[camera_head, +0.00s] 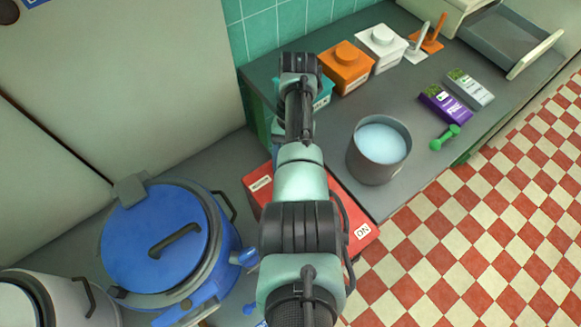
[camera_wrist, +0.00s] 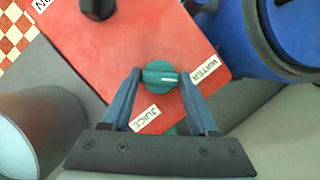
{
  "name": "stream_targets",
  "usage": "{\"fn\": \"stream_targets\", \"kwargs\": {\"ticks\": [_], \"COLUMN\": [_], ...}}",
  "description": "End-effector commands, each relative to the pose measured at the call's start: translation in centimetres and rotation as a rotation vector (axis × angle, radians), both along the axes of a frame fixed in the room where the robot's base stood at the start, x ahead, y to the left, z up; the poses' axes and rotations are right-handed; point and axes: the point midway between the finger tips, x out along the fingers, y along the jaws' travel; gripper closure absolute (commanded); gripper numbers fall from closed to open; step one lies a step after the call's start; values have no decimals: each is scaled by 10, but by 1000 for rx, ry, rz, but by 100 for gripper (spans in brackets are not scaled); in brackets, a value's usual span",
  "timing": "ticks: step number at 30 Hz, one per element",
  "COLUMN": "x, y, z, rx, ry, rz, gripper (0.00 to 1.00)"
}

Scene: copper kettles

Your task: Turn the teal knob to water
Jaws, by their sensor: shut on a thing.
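The teal knob (camera_wrist: 160,75) sits on the top of a red box (camera_wrist: 130,45) in the wrist view, between the two fingers of my gripper (camera_wrist: 159,76). The fingers are shut on the knob. A white mark on the knob points right, roughly toward the WATER label (camera_wrist: 203,68). The JUICE label (camera_wrist: 151,114) lies below the knob. In the head view my arm covers the knob and gripper, and the red box (camera_head: 364,236) shows on both sides of the arm.
A black knob (camera_wrist: 97,8) is on the same red box. A blue lidded kettle (camera_head: 155,235) stands left of the box. A grey pot (camera_head: 375,165) with pale liquid stands to its right.

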Motion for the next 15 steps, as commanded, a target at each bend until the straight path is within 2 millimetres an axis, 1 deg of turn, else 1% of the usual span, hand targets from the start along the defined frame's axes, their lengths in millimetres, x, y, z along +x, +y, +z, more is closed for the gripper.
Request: {"fn": "stream_targets", "kwargs": {"ticks": [12, 13, 15], "x": [2, 2, 1], "y": [0, 0, 0], "z": [1, 1, 1], "rx": [-2, -2, -1], "ry": [-6, -6, -5], "rz": [10, 10, 10], "gripper": [96, 36, 24]}}
